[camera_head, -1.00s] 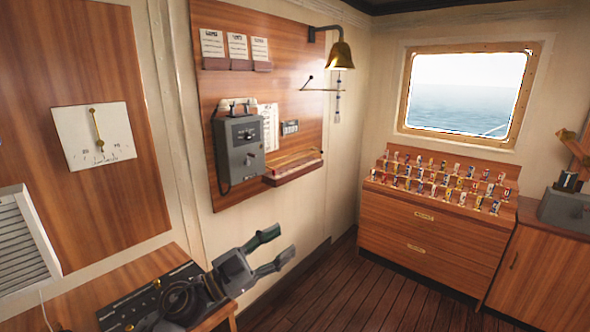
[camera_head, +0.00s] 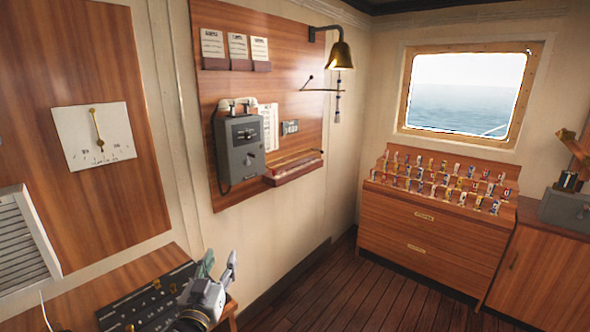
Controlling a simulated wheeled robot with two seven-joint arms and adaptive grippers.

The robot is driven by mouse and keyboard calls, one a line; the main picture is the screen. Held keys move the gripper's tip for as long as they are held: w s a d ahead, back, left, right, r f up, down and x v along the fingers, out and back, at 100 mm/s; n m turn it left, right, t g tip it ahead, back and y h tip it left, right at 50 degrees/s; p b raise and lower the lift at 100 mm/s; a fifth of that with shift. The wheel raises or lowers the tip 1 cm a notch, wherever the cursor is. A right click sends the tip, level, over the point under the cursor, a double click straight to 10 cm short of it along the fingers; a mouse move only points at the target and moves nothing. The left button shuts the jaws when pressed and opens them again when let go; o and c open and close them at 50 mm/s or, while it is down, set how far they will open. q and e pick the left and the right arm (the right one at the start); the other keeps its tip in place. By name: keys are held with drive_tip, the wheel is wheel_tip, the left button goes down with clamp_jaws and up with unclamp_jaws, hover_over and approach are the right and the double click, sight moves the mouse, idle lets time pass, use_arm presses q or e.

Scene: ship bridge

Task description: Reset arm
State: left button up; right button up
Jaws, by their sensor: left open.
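My left gripper (camera_head: 219,267) shows at the bottom left of the head view, over the right end of the wooden desk. Its two fingers point up and are apart, with nothing between them. The arm behind it is mostly cut off by the lower edge of the picture. My right gripper is not in view.
A wooden desk (camera_head: 70,310) with a black switch panel (camera_head: 145,300) lies under the left gripper. A grey telephone box (camera_head: 240,152) and a brass bell (camera_head: 341,55) are on the wall board. A wooden cabinet (camera_head: 425,235) stands at the back. The floor (camera_head: 350,295) between is clear.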

use_arm(q)
drive_tip(key=s+a+f+n+g+y, duration=0.2)
drive_tip(key=s+a+f+g+y, duration=0.15)
drive_tip(key=f, duration=0.55)
drive_tip(key=s+f+m+g+h, duration=0.1)
drive_tip(key=s+f+g, duration=0.6)
drive_tip(key=s, duration=0.4)
drive_tip(key=s+f+m+g+h, duration=0.15)
drive_tip(key=s+f+g, duration=0.35)
drive_tip(key=s+f, duration=0.5)
wheel_tip(320, 180, down, 31)
drive_tip(key=s+g, duration=0.1)
drive_tip(key=s, duration=0.2)
drive_tip(key=s+a+f, duration=0.2)
drive_tip(key=s+f, duration=0.8)
drive_tip(key=s, duration=0.1)
drive_tip(key=s+a+f+g, duration=0.1)
drive_tip(key=s+f, duration=0.9)
drive_tip(key=s, duration=0.1)
drive_tip(key=shift+s+a+f, duration=0.2)
drive_tip(key=shift+a+f, duration=0.05)
drive_tip(key=shift+a, duration=0.1)
drive_tip(key=shift+m, duration=0.25)
